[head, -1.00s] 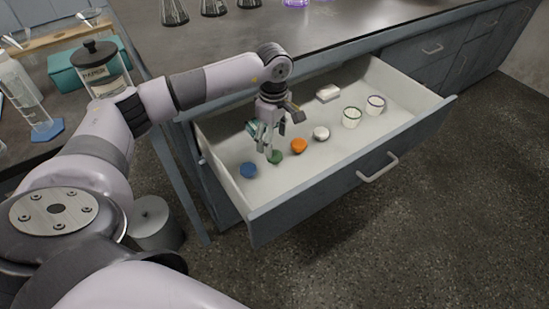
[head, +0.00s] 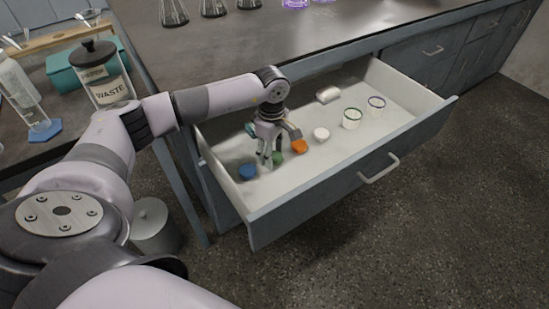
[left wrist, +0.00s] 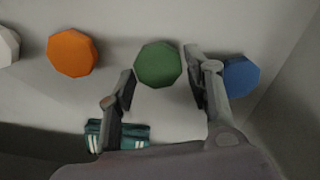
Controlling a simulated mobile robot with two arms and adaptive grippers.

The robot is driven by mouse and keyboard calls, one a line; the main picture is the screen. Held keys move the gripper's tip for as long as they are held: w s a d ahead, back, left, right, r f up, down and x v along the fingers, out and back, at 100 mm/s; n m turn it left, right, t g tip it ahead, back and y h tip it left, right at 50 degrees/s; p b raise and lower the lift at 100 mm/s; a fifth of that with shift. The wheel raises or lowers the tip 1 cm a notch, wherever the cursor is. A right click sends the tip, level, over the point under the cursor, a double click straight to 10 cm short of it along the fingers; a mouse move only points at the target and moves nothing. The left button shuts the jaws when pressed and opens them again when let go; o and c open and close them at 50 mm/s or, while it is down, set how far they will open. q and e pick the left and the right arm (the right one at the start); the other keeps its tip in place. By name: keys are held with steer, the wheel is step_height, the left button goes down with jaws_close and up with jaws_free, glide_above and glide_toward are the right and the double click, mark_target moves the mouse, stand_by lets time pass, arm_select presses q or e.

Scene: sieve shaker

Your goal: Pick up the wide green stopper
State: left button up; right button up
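The wide green stopper (left wrist: 158,65) lies on the drawer floor between an orange stopper and a blue stopper. In the head view the green stopper (head: 277,159) shows just beside my left fingertips. My left gripper (left wrist: 160,80) is open and empty over the drawer, its two fingers apart on either side of the green stopper, with the stopper slightly ahead of the tips in the wrist view. The head view shows the left gripper (head: 267,160) low inside the drawer, pointing down. My right gripper is not in view.
A teal striped object (left wrist: 117,135) lies near the left finger in the wrist view. The drawer walls are close by.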

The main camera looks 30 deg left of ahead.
arm_select(q)
steer(key=c, duration=0.6)
steer(key=shift+r, duration=0.1)
